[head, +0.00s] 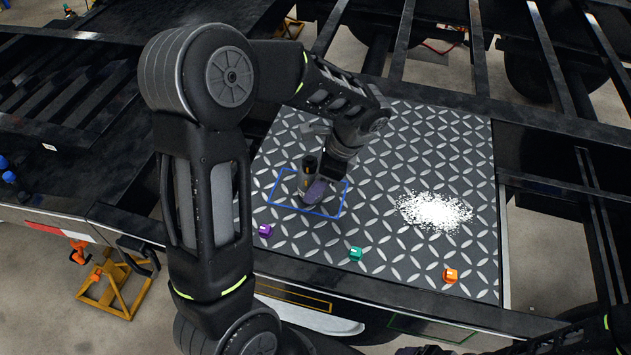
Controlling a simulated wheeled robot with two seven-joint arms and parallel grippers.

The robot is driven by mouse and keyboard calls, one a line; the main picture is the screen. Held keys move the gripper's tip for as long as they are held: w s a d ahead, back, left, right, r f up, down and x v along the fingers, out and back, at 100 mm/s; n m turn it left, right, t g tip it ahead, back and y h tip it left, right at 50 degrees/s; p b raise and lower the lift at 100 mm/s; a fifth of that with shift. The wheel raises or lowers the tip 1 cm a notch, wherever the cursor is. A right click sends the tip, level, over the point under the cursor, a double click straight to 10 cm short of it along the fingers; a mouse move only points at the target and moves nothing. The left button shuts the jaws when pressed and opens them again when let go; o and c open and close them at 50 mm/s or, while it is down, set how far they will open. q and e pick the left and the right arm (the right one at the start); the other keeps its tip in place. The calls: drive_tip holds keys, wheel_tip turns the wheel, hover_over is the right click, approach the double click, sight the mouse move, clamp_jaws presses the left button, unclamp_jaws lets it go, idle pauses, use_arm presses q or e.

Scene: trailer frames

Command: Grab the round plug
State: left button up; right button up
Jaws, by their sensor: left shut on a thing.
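My left arm comes in from the left and reaches over the diamond-plate deck (390,200). My left gripper (316,188) points down inside a blue rectangle outline (282,204) on the plate. It is shut on a dark, purplish-grey rounded piece (317,193), which seems to be the round plug. The fingers and wrist hide part of it, and I cannot tell whether it touches the plate. Only a piece of my right arm shows at the lower right corner; its gripper is out of view.
Small purple (265,231), teal (355,254) and orange (450,276) blocks lie along the plate's front edge. A white granular pile (435,211) lies at the right. Black frame beams (560,130) surround the plate. The plate's middle is clear.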

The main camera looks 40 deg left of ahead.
sight(310, 158)
use_arm(q)
drive_tip(key=shift+r, duration=0.15)
drive_tip(key=shift+c, duration=0.4)
wheel_tip(310, 158, up, 10)
drive_tip(key=shift+f+b, duration=0.1)
drive_tip(key=shift+b, duration=0.45)
